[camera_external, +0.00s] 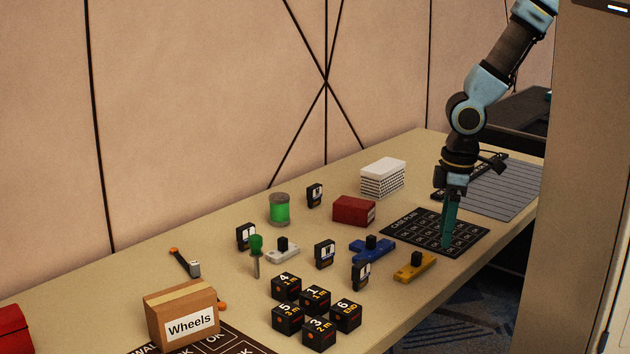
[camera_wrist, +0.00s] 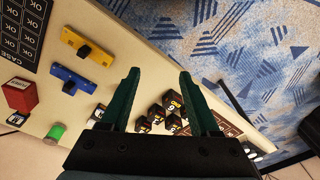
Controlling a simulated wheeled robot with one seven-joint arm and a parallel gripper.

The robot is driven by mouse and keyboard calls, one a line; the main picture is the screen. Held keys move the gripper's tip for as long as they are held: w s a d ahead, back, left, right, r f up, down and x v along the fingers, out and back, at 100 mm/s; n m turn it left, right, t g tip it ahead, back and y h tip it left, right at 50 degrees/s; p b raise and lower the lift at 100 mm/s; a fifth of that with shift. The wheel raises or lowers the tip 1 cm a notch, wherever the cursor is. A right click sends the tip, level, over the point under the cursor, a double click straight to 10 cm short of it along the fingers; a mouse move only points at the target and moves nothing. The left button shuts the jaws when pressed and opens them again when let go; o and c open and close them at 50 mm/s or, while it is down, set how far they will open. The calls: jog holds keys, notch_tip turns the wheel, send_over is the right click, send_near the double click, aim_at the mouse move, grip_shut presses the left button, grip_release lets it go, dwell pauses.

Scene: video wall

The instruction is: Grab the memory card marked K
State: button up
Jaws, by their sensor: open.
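Several small upright black memory cards with white labels stand on the table in the external view: one at the back (camera_external: 314,195), one at the left (camera_external: 246,236), one in the middle (camera_external: 324,254) and one nearer the front (camera_external: 361,274). Their letters are too small to read, so I cannot tell which is K. My gripper (camera_external: 447,243) points down over the black case plan mat (camera_external: 477,236), right of all the cards. In the wrist view my gripper (camera_wrist: 160,73) is open and empty, its green fingers apart. A card (camera_wrist: 98,113) partly shows beside the left finger.
Blue (camera_external: 371,249), yellow (camera_external: 415,266) and white (camera_external: 283,250) pieces, a green-handled screwdriver (camera_external: 256,252) and several black numbered cubes (camera_external: 318,331) crowd around the cards. A red box (camera_external: 354,210), green spool (camera_external: 279,208) and white stack (camera_external: 383,177) stand behind. A Wheels box (camera_external: 181,312) is front left.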

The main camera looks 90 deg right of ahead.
jog(key=w+d+f+m+g+y+b, duration=0.1)
jog(key=w+f+m+y+b, duration=0.1)
jog(key=f+m+y, duration=0.3)
jog(key=w+d+f+m+y+b, duration=0.1)
jog(key=f+m+y+b, duration=0.15)
jog(key=f+m, duration=0.5)
jog(key=w+d+m+t+y, duration=0.1)
jog(key=w+d+m+t+y+b, duration=0.1)
jog(key=w+m+y, duration=0.1)
jog(key=w+d+m+t+y, duration=0.1)
jog(key=w+m+t+y, duration=0.1)
jog(key=shift+w+d+r+m, duration=0.1)
jog(key=shift+d+r+m, duration=0.1)
jog(key=shift+d+m, duration=0.1)
jog(key=w+d+r+m+t+y+b, duration=0.1)
jog(key=w+d+r+m+t+b, duration=0.2)
jog(key=d+m+t, duration=0.45)
jog(key=n+p, duration=0.2)
send_near(355, 275)
jog(key=x, duration=0.4)
jog(key=p+x, duration=0.1)
jog(key=x, duration=0.5)
jog(key=shift+w+a+r, duration=0.1)
jog(key=shift+w+a, duration=0.1)
jog(key=shift+a, duration=0.05)
